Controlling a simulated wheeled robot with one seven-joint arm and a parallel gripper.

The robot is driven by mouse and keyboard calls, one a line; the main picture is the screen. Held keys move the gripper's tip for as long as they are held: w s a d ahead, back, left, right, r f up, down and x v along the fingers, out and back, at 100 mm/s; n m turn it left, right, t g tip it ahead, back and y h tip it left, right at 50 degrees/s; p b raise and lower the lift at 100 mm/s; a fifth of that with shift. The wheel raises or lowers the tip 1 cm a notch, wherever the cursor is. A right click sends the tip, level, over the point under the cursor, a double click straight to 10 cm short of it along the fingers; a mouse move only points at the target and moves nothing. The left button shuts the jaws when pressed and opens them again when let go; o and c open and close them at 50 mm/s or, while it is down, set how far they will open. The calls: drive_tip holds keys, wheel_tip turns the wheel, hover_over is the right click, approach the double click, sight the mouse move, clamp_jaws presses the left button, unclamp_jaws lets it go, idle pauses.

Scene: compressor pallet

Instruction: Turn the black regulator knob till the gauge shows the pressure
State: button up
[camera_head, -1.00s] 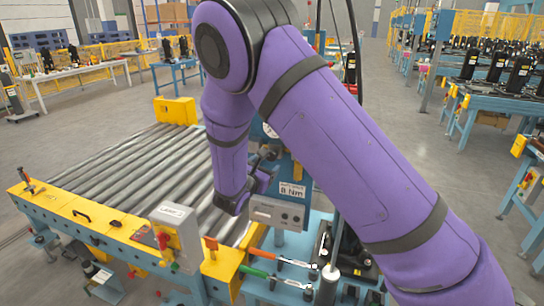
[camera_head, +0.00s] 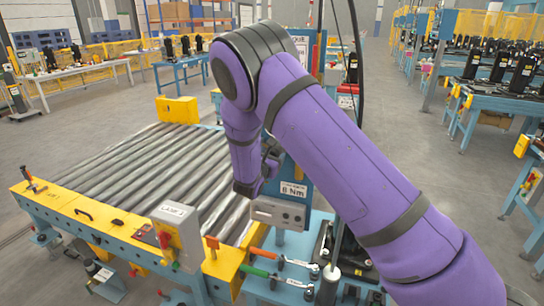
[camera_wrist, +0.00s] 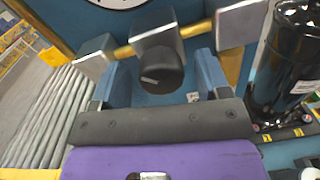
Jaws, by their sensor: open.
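The black regulator knob (camera_wrist: 161,66) shows in the wrist view, round with a pale mark on its face, under a grey block on a brass pipe. My gripper (camera_wrist: 160,72) is open, with one blue-grey finger on each side of the knob and visible gaps. I cannot tell how far the fingertips reach along it. Only the lower rim of the white gauge (camera_wrist: 118,3) shows at the top edge; its needle is out of frame. In the head view my arm hides the knob, the gauge and the fingertips.
Grey blocks (camera_wrist: 241,22) flank the knob on the brass pipe. A shiny black cylinder (camera_wrist: 287,65) stands close on the right. A roller conveyor (camera_head: 150,165) lies left of my arm.

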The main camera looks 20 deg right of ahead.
drive_tip(key=shift+w+d, duration=0.15)
drive_tip(key=shift+w, duration=0.05)
drive_tip(key=c, duration=0.9)
drive_tip(key=shift+c, duration=0.2)
